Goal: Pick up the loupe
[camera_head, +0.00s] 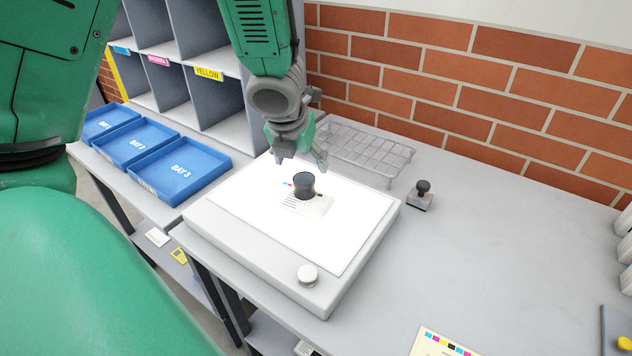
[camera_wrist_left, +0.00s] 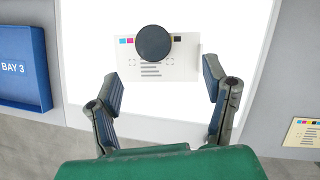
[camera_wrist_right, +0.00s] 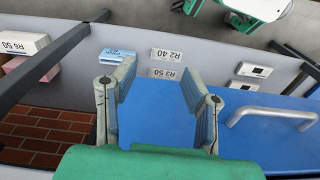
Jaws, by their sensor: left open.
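The loupe (camera_head: 304,184) is a small dark cylinder standing on a printed card (camera_head: 318,206) on the bright light table (camera_head: 262,262). My left gripper (camera_head: 297,160) hangs above and just behind the loupe in the head view, fingers pointing down. In the left wrist view the loupe (camera_wrist_left: 154,43) is a dark disc on the card, beyond the spread, empty fingers (camera_wrist_left: 165,92). They do not touch it. My right gripper (camera_wrist_right: 160,98) shows only in its own wrist view, with its fingers apart and nothing between them, over a blue surface (camera_wrist_right: 240,115).
A white knob (camera_head: 308,275) sits on the light table's front corner. A wire rack (camera_head: 365,152) and a dark-handled stamp (camera_head: 421,195) stand behind and to the right. Blue trays (camera_head: 178,170) and grey pigeonholes (camera_head: 222,100) are at left. The right worktop (camera_head: 490,250) is largely clear.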

